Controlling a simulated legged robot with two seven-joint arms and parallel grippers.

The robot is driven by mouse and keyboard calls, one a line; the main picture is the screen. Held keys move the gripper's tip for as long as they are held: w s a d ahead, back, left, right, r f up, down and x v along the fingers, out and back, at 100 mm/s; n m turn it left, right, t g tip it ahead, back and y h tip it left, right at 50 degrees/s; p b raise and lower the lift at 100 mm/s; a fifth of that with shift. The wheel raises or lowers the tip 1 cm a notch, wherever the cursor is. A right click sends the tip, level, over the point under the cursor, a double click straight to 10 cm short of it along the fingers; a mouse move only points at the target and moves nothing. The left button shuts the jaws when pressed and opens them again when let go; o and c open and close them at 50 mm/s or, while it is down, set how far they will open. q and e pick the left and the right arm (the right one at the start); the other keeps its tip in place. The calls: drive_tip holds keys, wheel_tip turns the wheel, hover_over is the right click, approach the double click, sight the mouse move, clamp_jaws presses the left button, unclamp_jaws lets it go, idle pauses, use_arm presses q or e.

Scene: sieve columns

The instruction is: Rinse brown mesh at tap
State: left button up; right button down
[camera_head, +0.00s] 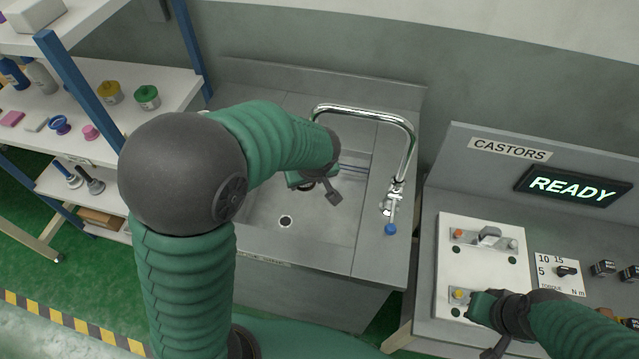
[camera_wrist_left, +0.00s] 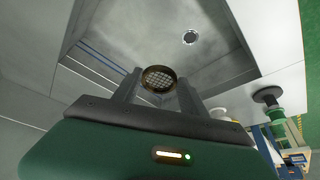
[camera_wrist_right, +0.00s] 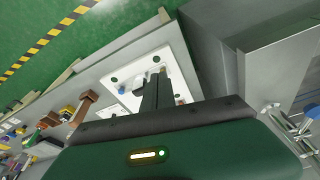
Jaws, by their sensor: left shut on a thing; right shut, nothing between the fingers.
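The brown mesh (camera_wrist_left: 158,79) is a small round sieve with a brown rim, held between the fingertips of my left gripper (camera_wrist_left: 159,92) in the left wrist view. My left gripper (camera_head: 318,182) is over the sink basin (camera_head: 265,210), below the chrome tap (camera_head: 408,150). The mesh is mostly hidden by my arm and gripper in the head view. The tap's spout end is partly behind my left arm, and I cannot make out any water. The tap has a blue-tipped handle (camera_head: 390,229). My right gripper (camera_head: 478,306) is shut and empty at the white plate on the right bench.
The sink drain (camera_head: 286,221) is clear. A shelf (camera_head: 170,95) with jars and bottles stands at the left. The CASTORS bench has a white plate (camera_head: 480,260), a torque dial (camera_head: 566,271) and a READY display (camera_head: 570,190).

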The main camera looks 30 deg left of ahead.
use_arm(q)
drive_tip(key=shift+d, duration=0.15)
drive_tip(key=shift+s+d+r, duration=0.1)
drive_tip(key=shift+d+r, duration=0.05)
drive_tip(key=shift+d, duration=0.15)
drive_tip(key=shift+w, duration=0.2)
drive_tip(key=shift+a, duration=0.25)
use_arm(e)
drive_tip(key=m+g+y, duration=0.5)
drive_tip(key=m+y, duration=0.7)
drive_tip(key=y, duration=0.3)
approach(410, 244)
wheel_tip(410, 244, up, 3)
use_arm(q)
drive_tip(key=shift+s+d, duration=0.1)
drive_tip(key=shift+d, duration=0.05)
use_arm(e)
drive_tip(key=x, duration=1)
drive_tip(key=shift+r, duration=0.2)
drive_tip(key=a+r, duration=0.1)
drive_tip(key=s+r, duration=0.1)
drive_tip(key=shift+s+a+r, duration=0.15)
drive_tip(key=shift+a+r, duration=0.15)
drive_tip(key=shift+a, duration=0.1)
drive_tip(key=shift+s+r, duration=0.25)
drive_tip(key=shift+r, duration=0.1)
